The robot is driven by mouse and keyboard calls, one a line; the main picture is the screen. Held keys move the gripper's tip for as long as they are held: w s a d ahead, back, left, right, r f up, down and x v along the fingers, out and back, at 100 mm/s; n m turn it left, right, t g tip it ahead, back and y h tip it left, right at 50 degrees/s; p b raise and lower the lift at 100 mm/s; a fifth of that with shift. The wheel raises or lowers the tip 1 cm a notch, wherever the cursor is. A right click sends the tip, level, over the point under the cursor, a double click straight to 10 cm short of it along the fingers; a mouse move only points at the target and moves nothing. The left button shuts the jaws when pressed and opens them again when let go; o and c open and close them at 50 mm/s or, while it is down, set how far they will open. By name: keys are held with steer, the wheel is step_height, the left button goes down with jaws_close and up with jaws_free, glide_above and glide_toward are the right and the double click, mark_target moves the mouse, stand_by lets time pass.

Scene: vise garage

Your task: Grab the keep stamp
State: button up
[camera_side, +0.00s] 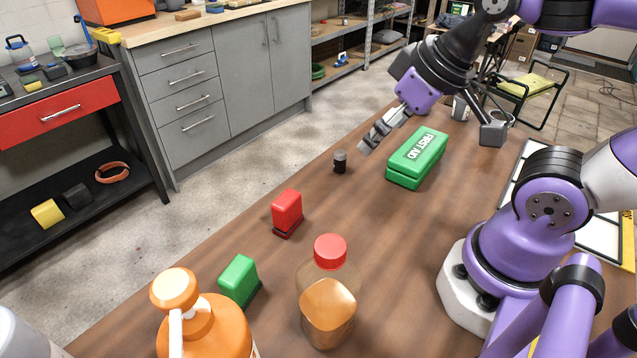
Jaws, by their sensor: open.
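Two block-shaped stamps stand on the brown wooden table. One is a red stamp (287,211) with a dark base, left of the table's middle. The other is a green stamp (239,280), nearer the camera. No lettering shows on either, so I cannot tell which is the keep stamp. My gripper (379,131) is open and empty above the far part of the table. It is well beyond both stamps, up and to the right of them in the picture, and touches neither.
A green first aid box (417,158) lies below and right of my gripper. A small dark cylinder (340,162) stands near the table's left edge. A red-capped bottle (328,300) and an orange pump bottle (205,325) crowd the green stamp. Table around the red stamp is clear.

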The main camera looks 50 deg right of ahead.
steer(key=n+g, duration=0.3)
steer(key=g, duration=0.3)
glide_above(235, 269)
steer(key=f, duration=0.5)
steer(key=shift+s+d, duration=0.15)
steer(key=shift+d, duration=0.05)
steer(key=f, duration=0.4)
steer(key=shift+a+f, duration=0.2)
steer(key=shift+f, duration=0.15)
step_height(235, 269, down, 6)
steer(key=shift+r, duration=0.1)
steer(key=c, duration=1.2)
